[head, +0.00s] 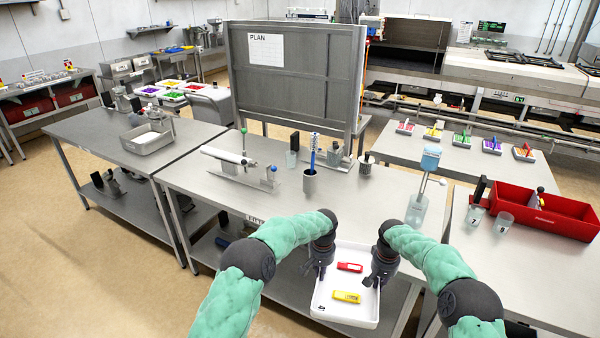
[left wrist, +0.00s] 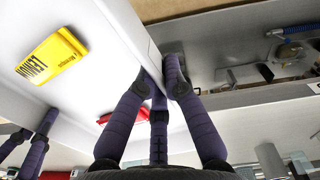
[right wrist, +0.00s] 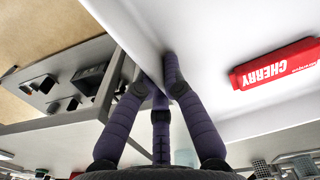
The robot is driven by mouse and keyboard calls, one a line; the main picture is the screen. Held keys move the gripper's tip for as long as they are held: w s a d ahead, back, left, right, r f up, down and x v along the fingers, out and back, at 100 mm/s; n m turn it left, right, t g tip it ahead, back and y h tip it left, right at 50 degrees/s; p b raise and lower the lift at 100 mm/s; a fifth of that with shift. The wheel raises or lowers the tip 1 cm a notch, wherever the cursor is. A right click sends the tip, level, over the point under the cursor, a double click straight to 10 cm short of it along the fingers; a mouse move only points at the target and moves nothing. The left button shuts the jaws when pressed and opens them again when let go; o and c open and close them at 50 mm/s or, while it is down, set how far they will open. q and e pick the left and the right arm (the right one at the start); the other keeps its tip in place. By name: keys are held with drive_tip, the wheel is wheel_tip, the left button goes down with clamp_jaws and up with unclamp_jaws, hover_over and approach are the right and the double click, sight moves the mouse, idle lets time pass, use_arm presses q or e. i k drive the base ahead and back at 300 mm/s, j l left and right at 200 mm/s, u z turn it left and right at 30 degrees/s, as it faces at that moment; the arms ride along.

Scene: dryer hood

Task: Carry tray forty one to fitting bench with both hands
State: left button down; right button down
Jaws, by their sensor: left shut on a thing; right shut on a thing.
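The white tray (head: 335,309) hangs in front of me, between my two arms, close to the front edge of the steel bench (head: 375,196). A red block (head: 349,267) and a yellow block (head: 346,296) lie in it. In the wrist views the red block (right wrist: 276,66) reads CHERRY and the yellow block (left wrist: 52,56) reads LEMON. My left gripper (head: 316,270) is shut on the tray's left wall, and its fingers straddle the wall in the left wrist view (left wrist: 160,75). My right gripper (head: 374,279) is shut on the right wall, seen also in the right wrist view (right wrist: 160,75).
The bench holds a cup with blue tools (head: 310,182), a silver cylinder fixture (head: 228,155) and a blue-topped dispenser (head: 418,205). Its front middle is bare. A PLAN board (head: 300,85) stands behind. A red bin (head: 545,213) and glass beakers (head: 503,223) stand on the right bench.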

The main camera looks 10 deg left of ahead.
sight(355, 219)
drive_tip(key=i, duration=1.25)
